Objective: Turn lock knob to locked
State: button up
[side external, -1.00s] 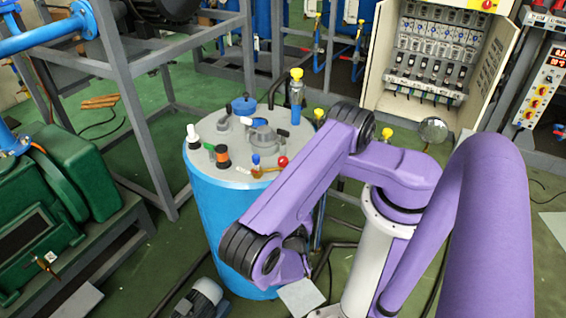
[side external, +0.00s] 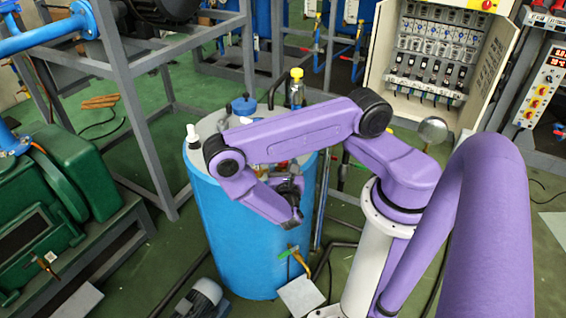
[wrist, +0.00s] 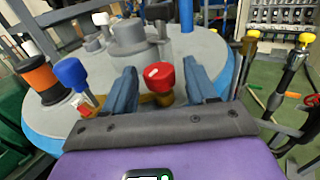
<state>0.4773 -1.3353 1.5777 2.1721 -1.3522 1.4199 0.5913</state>
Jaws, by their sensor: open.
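In the wrist view a red knob (wrist: 160,77) with a small white mark on top sits on a brass-coloured fitting at the near edge of the tank lid. I take it for the lock knob, but no label shows this. My gripper (wrist: 160,68) is open, with one blue-grey finger on each side of the red knob. Gaps show between the knob and both fingers, and nothing is held. The wrist view does not clearly show which way the knob is turned.
The blue tank (side external: 240,235) has a grey lid. In the wrist view a blue knob (wrist: 71,73), an orange-black fitting (wrist: 42,78) and a grey cylinder (wrist: 128,38) stand on it. Yellow-topped valves (wrist: 305,40) stand to the right. A steel frame (side external: 120,90) rises behind left.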

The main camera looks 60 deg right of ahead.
jog(key=shift+w+d, duration=0.2)
jog(key=shift+d, duration=0.15)
jog(key=c, duration=0.9)
jog(key=shift+m+g+h, duration=0.65)
jog(key=shift+m+g, duration=0.5)
jog(key=shift+g, duration=0.5)
jog(key=shift+m+g+h, duration=0.65)
jog(key=shift+m+g, duration=0.5)
jog(key=shift+g, duration=0.5)
jog(key=o, duration=0.9)
